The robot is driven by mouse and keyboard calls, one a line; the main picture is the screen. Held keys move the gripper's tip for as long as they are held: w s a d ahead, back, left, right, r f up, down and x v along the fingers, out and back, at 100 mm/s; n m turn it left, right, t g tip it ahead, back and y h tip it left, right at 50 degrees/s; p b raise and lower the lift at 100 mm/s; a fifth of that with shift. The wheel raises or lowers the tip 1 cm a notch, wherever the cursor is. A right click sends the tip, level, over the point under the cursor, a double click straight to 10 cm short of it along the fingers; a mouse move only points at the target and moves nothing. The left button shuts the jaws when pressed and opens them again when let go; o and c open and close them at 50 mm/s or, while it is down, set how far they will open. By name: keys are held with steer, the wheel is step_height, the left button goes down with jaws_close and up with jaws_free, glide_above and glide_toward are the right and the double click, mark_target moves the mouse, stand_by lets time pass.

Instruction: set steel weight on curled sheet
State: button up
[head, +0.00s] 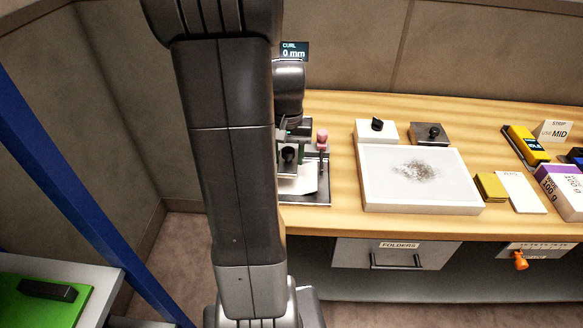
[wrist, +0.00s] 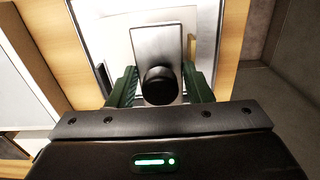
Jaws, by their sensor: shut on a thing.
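My gripper (wrist: 160,86) has its green fingers on either side of the black knob of a steel weight (wrist: 158,45) and is shut on it. In the head view my gripper (head: 291,143) is partly behind my arm, and the weight's black knob shows below it. The curled sheet (head: 303,179) is white and lies on a grey plate below and around the weight. The weight covers part of it. I cannot tell whether the weight rests fully on the sheet. A small display (head: 294,50) reads "CURL 0 mm".
Yellow items and a ream box (head: 563,190) are farther right.

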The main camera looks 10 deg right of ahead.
mark_target(288, 161)
steer(key=shift+f, duration=2.45)
steer(key=shift+f, duration=0.15)
steer(key=o, duration=1.2)
step_height(288, 161, up, 12)
steer(key=shift+r, duration=0.2)
